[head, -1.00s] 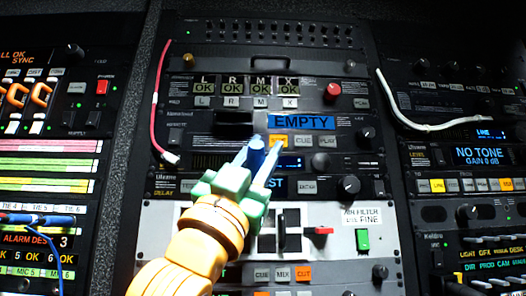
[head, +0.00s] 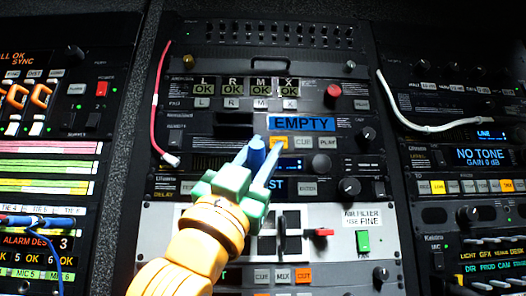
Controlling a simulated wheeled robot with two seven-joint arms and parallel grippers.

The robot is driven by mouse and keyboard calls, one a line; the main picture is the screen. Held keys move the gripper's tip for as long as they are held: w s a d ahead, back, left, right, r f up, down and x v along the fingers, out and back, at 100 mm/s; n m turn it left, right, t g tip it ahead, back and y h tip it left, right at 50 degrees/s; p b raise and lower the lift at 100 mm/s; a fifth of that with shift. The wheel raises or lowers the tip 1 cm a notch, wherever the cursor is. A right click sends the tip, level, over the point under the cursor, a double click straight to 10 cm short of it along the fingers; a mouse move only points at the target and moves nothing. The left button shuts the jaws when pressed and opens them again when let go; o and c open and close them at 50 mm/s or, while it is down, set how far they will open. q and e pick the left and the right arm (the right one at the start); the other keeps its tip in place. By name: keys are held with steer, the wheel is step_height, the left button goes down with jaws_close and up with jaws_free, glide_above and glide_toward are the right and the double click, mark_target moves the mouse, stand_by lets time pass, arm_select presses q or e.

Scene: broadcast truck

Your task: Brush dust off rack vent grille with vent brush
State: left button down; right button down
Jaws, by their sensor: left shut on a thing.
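My left gripper (head: 262,160) reaches up from the bottom in front of the middle rack, with its pale fingers pointing up and away. It is shut on a small blue piece (head: 257,152) between the fingers. Most of that piece is hidden, so I cannot tell whether it is the vent brush. The fingertips appear just below the blue EMPTY display (head: 301,122); I cannot tell whether they touch the panel. No vent grille or dust shows clearly. A dark panel (head: 268,64) with small knobs at its ends crosses the rack's upper part. My right gripper is not in view.
A red cable (head: 157,105) hangs at the middle rack's left edge, and a white cable (head: 420,122) at the right rack. A red knob (head: 333,91), other knobs and a light panel (head: 340,250) with an air filter label (head: 362,217) protrude or lie nearby.

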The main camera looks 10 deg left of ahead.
arm_select(q)
steer(key=shift+s+d+f, duration=0.1)
steer(key=shift+s+f, duration=0.05)
steer(key=shift+s, duration=0.15)
steer(key=s+d+b, duration=0.2)
steer(key=s+b, duration=0.2)
steer(key=s, duration=0.4)
steer(key=shift+d, duration=0.15)
steer(key=shift+w, duration=0.15)
stand_by(0.5)
